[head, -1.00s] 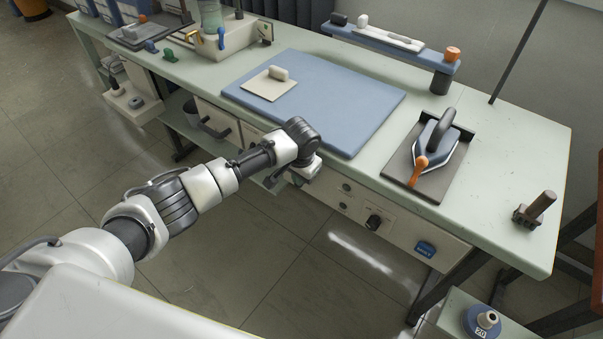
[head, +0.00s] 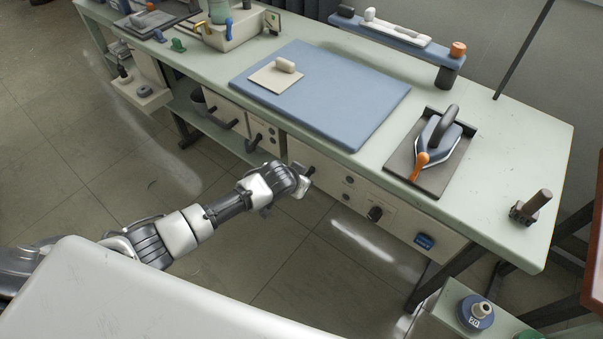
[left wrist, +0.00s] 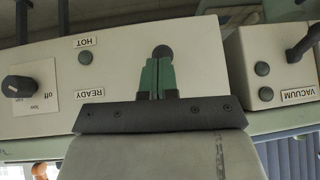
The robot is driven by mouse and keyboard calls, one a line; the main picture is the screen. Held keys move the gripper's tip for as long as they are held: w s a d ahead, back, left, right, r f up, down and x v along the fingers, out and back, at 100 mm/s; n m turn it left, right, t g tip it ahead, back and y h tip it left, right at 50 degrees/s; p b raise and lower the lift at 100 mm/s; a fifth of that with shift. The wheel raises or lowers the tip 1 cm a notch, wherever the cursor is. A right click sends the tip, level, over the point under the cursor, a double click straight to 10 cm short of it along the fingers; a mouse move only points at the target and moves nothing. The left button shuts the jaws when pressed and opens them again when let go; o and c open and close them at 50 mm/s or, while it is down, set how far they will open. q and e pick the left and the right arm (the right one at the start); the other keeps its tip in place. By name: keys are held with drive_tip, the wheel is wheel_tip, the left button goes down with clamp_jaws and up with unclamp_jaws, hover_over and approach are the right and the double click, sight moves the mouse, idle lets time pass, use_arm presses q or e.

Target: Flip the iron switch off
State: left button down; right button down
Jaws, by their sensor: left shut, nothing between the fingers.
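The iron switch appears to be a dark, round-ended lever (head: 309,169) on the cream front panel (head: 330,181) under the bench top. In the left wrist view its dark tip (left wrist: 162,52) shows just beyond my fingertips; the rest is hidden behind them. My left gripper (head: 303,184) is in front of this panel, close to the lever. Its green fingers (left wrist: 157,70) are shut with nothing between them. I cannot tell whether they touch the lever. The iron (head: 438,143) rests on its dark stand (head: 400,162) on the bench. My right gripper is out of view.
The panel has HOT and READY lights and a black dial (head: 375,213), with a blue button (head: 424,241) farther right. The VACUUM box (left wrist: 270,70) is beside it. A blue mat (head: 330,90) lies on the bench (head: 500,190). Open floor lies in front.

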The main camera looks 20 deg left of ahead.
use_arm(q)
wheel_tip(320, 180, down, 2)
drive_tip(key=t+b, duration=0.1)
drive_tip(key=t, duration=0.1)
drive_tip(key=shift+s+f+t+h, duration=0.1)
drive_tip(key=shift+s+t+h, duration=0.05)
drive_tip(key=shift+t+h, duration=0.2)
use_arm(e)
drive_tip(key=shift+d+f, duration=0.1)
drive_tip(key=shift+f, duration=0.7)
use_arm(q)
drive_tip(key=shift+a+f, duration=0.1)
drive_tip(key=shift+f, duration=0.1)
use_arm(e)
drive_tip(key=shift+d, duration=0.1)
use_arm(q)
drive_tip(key=shift+r, duration=0.1)
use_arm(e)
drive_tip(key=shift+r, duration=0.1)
